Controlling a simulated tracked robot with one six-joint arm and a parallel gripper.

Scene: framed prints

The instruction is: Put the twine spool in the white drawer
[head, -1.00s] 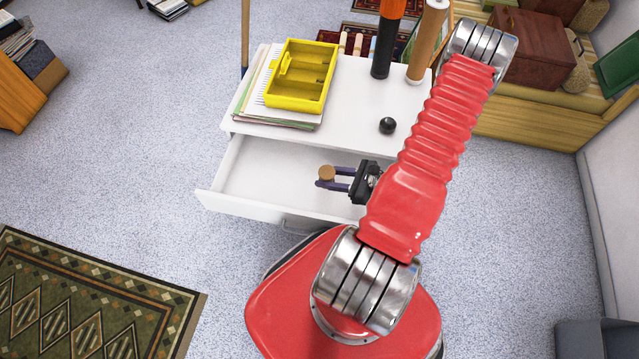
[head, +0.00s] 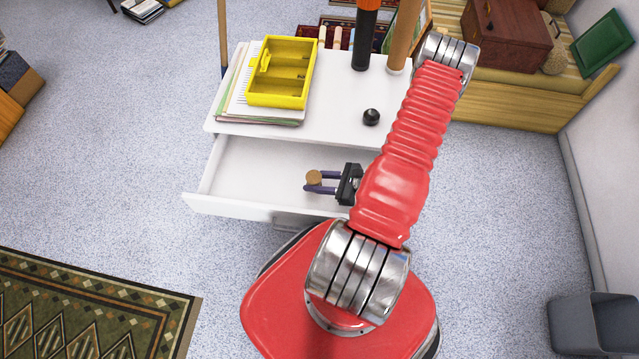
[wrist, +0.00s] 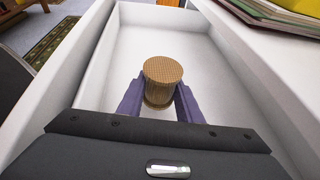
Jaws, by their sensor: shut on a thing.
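The twine spool (head: 314,178) is a small brown cylinder with a lighter woven-looking top. My gripper (head: 318,182) is shut on it, one purple finger on each side. The spool also shows upright between the fingers in the wrist view (wrist: 162,80). The white drawer (head: 232,206) is pulled open from the white cabinet, and the spool is over its interior. In the wrist view the drawer walls (wrist: 215,50) rise around the spool and fingers. Whether the spool touches the drawer floor I cannot tell.
On the cabinet top (head: 335,110) are a yellow tray (head: 278,102) on a stack of papers (head: 230,110), a small black ball-like object (head: 371,117), and two upright cylinders at the back. The drawer floor left of the spool is bare. A grey bin (head: 590,325) stands at lower right.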

